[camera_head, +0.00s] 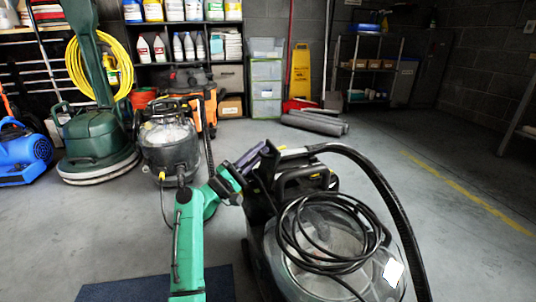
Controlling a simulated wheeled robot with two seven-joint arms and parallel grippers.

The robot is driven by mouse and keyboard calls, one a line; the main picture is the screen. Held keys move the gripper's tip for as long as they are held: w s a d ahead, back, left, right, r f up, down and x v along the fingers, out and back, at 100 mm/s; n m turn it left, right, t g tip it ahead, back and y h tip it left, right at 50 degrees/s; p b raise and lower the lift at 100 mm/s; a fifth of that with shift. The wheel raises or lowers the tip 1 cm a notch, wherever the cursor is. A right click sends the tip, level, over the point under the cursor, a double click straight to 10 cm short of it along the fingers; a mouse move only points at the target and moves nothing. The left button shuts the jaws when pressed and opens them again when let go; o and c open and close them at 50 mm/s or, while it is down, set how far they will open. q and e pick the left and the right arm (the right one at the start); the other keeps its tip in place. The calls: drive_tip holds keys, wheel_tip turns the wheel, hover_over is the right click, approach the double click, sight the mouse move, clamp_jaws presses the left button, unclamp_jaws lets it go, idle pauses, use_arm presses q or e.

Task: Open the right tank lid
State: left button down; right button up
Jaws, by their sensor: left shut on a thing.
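A black cleaning machine (292,178) with a clear domed tank (345,275) stands at the lower right. A coiled black cord (284,232) lies over the dome, and I cannot make out a separate right tank lid. My green left arm reaches up from the bottom. Its left gripper (251,160) is at the upper left of the machine, shut on a black machine part (264,170). The dark fingers blend with that part, so the exact grip is hard to see. My right gripper is not in view.
A thick black hose (385,190) arches over the machine's right side. A second cleaner (168,145), a green floor machine (95,145) and a blue blower (22,152) stand at the left. Grey rolls (314,123) lie behind. The floor at the right is clear.

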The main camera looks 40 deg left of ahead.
use_arm(q)
drive_tip(key=s+b, duration=0.1)
drive_tip(key=s+a+f+b, duration=0.1)
drive_tip(key=b, duration=0.1)
drive_tip(key=shift+s+a+f+t, duration=0.15)
drive_tip(key=shift+a+f+t, duration=0.15)
drive_tip(key=shift+t, duration=0.1)
drive_tip(key=shift+s+a+r+n+t+b, duration=0.1)
drive_tip(key=shift+s+a+n+t+b, duration=0.3)
drive_tip(key=shift+b, duration=0.55)
drive_tip(key=shift+d, duration=0.1)
drive_tip(key=c, duration=1.2)
unclamp_jaws()
drive_tip(key=shift+o, duration=0.2)
